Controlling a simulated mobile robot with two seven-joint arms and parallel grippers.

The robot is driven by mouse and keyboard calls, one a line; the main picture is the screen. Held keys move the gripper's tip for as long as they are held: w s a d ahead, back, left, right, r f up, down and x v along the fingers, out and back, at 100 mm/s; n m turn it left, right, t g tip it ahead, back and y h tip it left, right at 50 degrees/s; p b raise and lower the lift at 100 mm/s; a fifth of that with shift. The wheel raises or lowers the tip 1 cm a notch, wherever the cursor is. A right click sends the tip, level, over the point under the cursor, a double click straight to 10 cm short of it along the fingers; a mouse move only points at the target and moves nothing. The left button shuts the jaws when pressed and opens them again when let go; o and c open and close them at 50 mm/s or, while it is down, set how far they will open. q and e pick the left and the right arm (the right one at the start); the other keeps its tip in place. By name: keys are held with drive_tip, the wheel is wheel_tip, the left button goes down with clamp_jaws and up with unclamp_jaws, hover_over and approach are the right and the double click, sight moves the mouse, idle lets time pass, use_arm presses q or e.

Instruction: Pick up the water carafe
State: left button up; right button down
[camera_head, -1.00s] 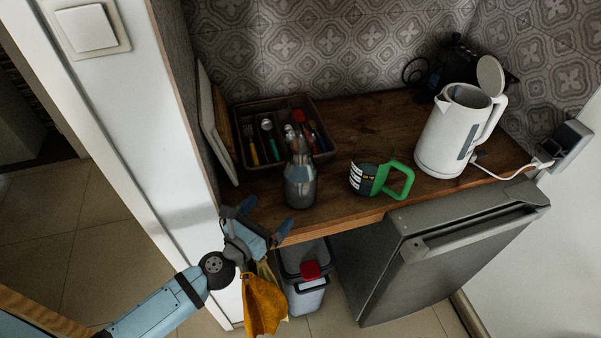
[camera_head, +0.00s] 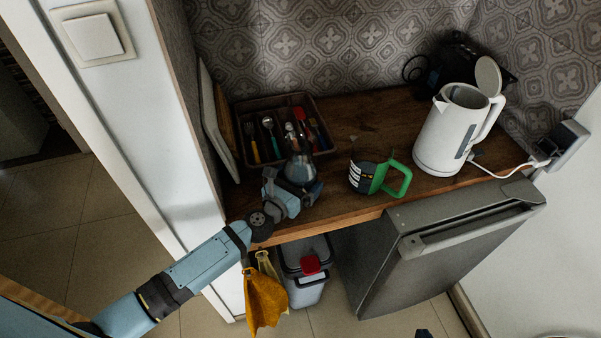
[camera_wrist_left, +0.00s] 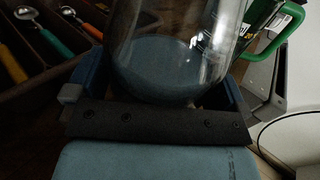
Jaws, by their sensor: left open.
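The water carafe (camera_head: 300,170), a clear glass vessel, stands upright on the wooden counter in front of the cutlery tray. My left gripper (camera_head: 293,187) reaches in from the left with its open fingers on either side of the carafe's lower body. In the left wrist view the carafe (camera_wrist_left: 175,50) fills the space between the fingers, close to the palm. Its top is cut off there, and I cannot tell whether the fingers touch the glass. A small dark tip at the bottom edge of the head view may be my right gripper (camera_head: 424,333); its jaws are hidden.
A dark mug with a green handle (camera_head: 370,177) stands right of the carafe. A white kettle (camera_head: 447,135) is farther right. The cutlery tray (camera_head: 240,104) is behind, with boards (camera_head: 214,120) against the left wall. A yellow cloth (camera_head: 264,298) hangs below the counter edge.

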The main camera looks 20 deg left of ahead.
use_arm(q)
drive_tip(key=shift+r, duration=0.1)
drive_tip(key=c, duration=1)
drive_tip(key=shift+r, duration=0.15)
